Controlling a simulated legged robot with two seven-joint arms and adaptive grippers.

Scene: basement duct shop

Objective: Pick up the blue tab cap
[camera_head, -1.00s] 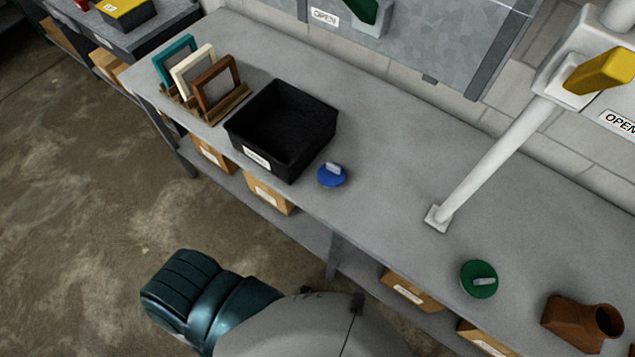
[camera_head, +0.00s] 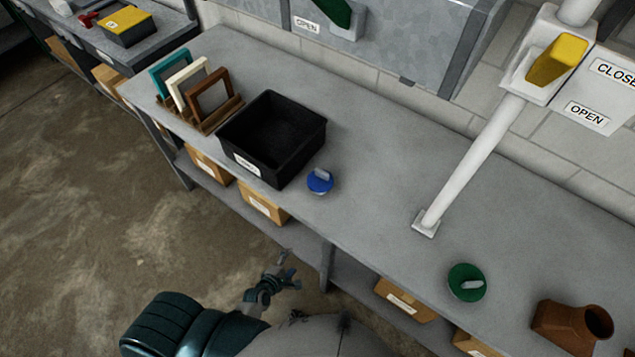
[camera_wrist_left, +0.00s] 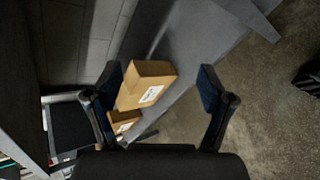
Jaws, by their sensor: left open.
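The blue tab cap (camera_head: 320,181) is a round blue disc with a pale upright tab. It sits on the grey bench near its front edge, just right of the black bin (camera_head: 309,136). My left gripper (camera_head: 288,268) is in front of the bench and below its top, apart from the cap. In the left wrist view the left gripper (camera_wrist_left: 162,98) is open and empty, its fingers spread in front of cardboard boxes on the lower shelf. The cap is not seen in the wrist view. My right gripper is not in view.
A white post (camera_head: 474,165) stands on the bench. A frame rack (camera_head: 216,116) is left of the bin. Cardboard boxes (camera_head: 262,203) sit on the lower shelf.

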